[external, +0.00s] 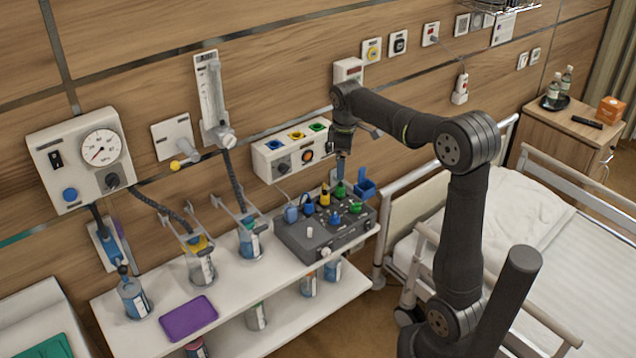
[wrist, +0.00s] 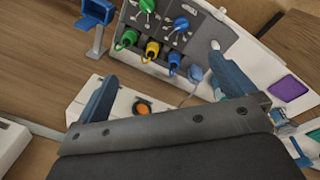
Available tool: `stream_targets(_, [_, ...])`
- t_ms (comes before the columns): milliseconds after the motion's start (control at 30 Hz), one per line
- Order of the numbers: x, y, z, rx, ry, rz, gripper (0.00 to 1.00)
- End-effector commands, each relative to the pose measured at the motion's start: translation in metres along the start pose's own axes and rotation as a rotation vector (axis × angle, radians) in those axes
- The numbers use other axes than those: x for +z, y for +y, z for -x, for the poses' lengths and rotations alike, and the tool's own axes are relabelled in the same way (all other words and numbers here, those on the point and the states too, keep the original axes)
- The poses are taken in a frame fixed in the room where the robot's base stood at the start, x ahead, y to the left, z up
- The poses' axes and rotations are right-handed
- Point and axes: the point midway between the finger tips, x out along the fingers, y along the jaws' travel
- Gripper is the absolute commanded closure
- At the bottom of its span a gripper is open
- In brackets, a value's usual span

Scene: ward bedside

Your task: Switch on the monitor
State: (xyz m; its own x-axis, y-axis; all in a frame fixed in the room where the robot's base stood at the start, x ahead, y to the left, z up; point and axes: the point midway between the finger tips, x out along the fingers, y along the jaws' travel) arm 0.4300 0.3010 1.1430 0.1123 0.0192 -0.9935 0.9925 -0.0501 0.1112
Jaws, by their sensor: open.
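No screen shows, so I cannot tell for certain which unit is the monitor. A grey box (external: 318,240) with knobs, toggles and green, yellow and blue plugs sits on the white shelf. Its sloped panel also shows in the wrist view (wrist: 198,42), with a small white peg (wrist: 215,44) near one edge. My gripper (external: 341,172) points down above the back of this box, near the wall. In the wrist view my gripper (wrist: 162,68) has its fingers wide apart with nothing held between them. The gripper body hides part of the wall unit below.
A white wall unit (external: 265,164) with coloured sockets and an orange button (wrist: 142,106) is close to my gripper. A blue holder (external: 366,187) stands beside the box. Bottles and a purple pad (external: 188,318) occupy the shelf. The bed rail (external: 415,180) is at right.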

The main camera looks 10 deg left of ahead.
Motion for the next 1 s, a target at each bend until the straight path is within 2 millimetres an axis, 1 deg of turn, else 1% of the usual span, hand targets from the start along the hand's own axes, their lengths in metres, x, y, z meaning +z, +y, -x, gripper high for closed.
stream_targets(33, [0.000, 0.000, 0.000, 0.000, 0.000, 0.000, 0.10])
stream_targets(67, [0.000, 0.000, 0.000, 0.000, 0.000, 0.000, 0.16])
stream_targets(100, [0.000, 0.000, 0.000, 0.000, 0.000, -0.001, 0.24])
stream_targets(167, [0.000, 0.000, 0.000, 0.001, 0.000, -0.001, 0.35])
stream_targets(200, [0.000, 0.000, 0.000, 0.001, 0.000, -0.001, 0.43])
stream_targets(333, [0.002, 0.004, -0.004, 0.021, 0.006, 0.001, 0.69])
stream_targets(433, [0.006, 0.014, -0.013, 0.066, 0.020, 0.005, 0.88])
stream_targets(500, [0.011, 0.024, -0.022, 0.117, 0.034, 0.013, 1.00])
stream_targets(700, [0.026, 0.057, -0.049, 0.305, 0.088, 0.063, 1.00])
stream_targets(800, [0.034, 0.070, -0.059, 0.397, 0.114, 0.097, 1.00])
stream_targets(1000, [0.047, 0.089, -0.072, 0.577, 0.172, 0.184, 1.00])
